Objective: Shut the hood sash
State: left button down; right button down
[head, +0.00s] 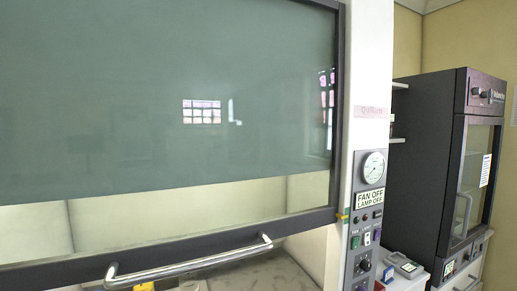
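The hood sash (170,100) fills the left and middle of the head view, a large grey-green pane in a dark frame. Its dark bottom rail (200,243) slants from lower left up to the right. A shiny metal bar handle (190,262) is fixed along this rail. Below the rail, part of the hood's worktop (262,276) shows, so the view passes under the rail there. The sash's lower surroundings are cut off by the picture's bottom edge. Neither of my grippers is in view.
A dark cabinet with a glass door (475,175) stands further right. A yellow item (144,287) shows behind the handle.

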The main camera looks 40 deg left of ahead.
aim_at(44, 274)
jog(key=j+u, duration=0.1)
jog(key=u, duration=1.65)
